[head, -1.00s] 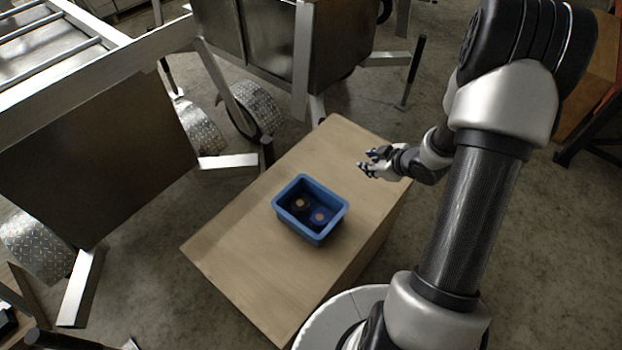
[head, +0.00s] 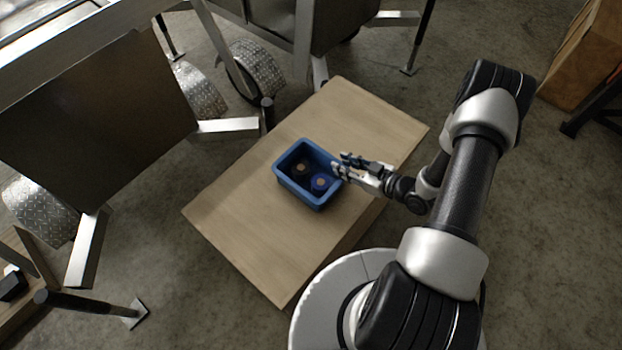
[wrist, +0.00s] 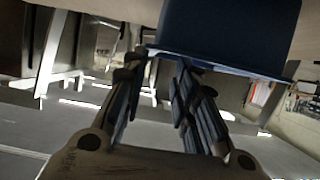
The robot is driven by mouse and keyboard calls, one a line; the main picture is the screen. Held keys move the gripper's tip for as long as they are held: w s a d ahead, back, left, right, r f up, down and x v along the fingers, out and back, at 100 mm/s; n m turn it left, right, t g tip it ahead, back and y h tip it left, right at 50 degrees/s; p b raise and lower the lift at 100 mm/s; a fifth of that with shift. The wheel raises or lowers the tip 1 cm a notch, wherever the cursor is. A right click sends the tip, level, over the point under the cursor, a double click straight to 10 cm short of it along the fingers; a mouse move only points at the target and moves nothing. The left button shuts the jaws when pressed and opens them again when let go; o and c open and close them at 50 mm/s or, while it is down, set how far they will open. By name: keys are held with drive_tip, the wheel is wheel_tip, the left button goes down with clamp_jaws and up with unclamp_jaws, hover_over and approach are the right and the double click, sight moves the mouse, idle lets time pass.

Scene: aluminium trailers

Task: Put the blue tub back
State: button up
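The blue tub (head: 297,192) stands upright on the wooden box-like table (head: 240,215), with a few dark round items (head: 320,182) inside it. In the head view my gripper (head: 338,166) is at the tub's right side, with its fingertips at or very near the right wall. In the wrist view the tub (wrist: 228,30) fills the top of the picture, and the two fingers of my gripper (wrist: 158,72) are spread apart with the tub's rim near their tips. Whether a fingertip touches the tub cannot be told.
Aluminium trailers with fenders (head: 257,68) and metal legs (head: 228,126) stand at the left and behind the table. The table top is clear in front of and behind the tub. A brown box (head: 585,55) is at the far right.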

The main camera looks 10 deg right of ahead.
sight(326, 156)
drive_tip(key=x, duration=0.3)
drive_tip(key=b+x, duration=0.1)
drive_tip(key=x, duration=0.2)
drive_tip(key=b+x, duration=0.1)
drive_tip(key=x, duration=0.2)
drive_tip(key=shift+w+d, duration=0.25)
drive_tip(key=shift+w, duration=0.05)
drive_tip(key=shift+r, duration=0.1)
clamp_jaws()
idle(0.4)
